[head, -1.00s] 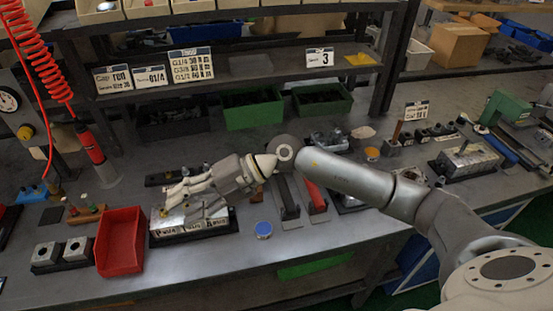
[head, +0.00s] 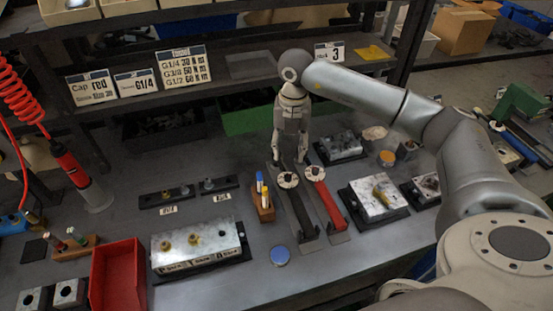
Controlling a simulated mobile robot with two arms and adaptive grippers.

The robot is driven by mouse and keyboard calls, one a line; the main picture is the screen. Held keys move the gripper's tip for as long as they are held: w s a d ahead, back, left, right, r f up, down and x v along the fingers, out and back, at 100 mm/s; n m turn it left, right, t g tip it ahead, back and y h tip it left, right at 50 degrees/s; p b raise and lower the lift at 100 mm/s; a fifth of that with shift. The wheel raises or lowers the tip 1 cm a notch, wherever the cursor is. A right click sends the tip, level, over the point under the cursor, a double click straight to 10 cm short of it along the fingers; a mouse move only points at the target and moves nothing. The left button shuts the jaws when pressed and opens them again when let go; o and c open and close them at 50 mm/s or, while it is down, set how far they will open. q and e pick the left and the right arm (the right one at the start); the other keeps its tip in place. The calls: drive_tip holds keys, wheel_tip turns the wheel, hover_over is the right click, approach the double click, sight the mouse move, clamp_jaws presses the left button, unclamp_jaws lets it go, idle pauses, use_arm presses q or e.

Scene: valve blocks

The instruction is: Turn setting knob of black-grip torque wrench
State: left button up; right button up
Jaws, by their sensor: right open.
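The black-grip torque wrench (head: 301,216) lies on a grey holder on the bench, its grip pointing toward me. A pale round knob (head: 288,180) shows at its far end. My right gripper (head: 288,162) points down just behind and above this knob, its fingers apart on either side. I cannot tell whether a finger touches the wrench. A red-grip torque wrench (head: 329,204) lies in parallel to the right, with its own pale round end close by. My left gripper is not in view.
A valve block (head: 200,246) stands at left, beside a red bin (head: 117,278). A wooden pen holder (head: 263,208) is close left of the black-grip wrench. Metal blocks (head: 378,197) stand right. A blue-lidded tin (head: 280,256) sits in front. A shelf with signs (head: 182,68) runs behind.

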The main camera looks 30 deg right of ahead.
drive_tip(key=p, duration=0.2)
hover_over(288, 177)
wheel_tip(288, 177, down, 6)
drive_tip(key=shift+s+d+r, duration=0.1)
drive_tip(key=shift+s, duration=0.05)
drive_tip(key=f, duration=0.2)
drive_tip(key=shift+w+f, duration=0.2)
drive_tip(key=shift+f, duration=1.05)
drive_tip(key=shift+c, duration=1.5)
drive_tip(key=c, duration=0.5)
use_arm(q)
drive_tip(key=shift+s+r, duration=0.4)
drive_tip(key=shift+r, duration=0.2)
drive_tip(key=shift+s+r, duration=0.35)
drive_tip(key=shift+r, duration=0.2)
use_arm(e)
clamp_jaws()
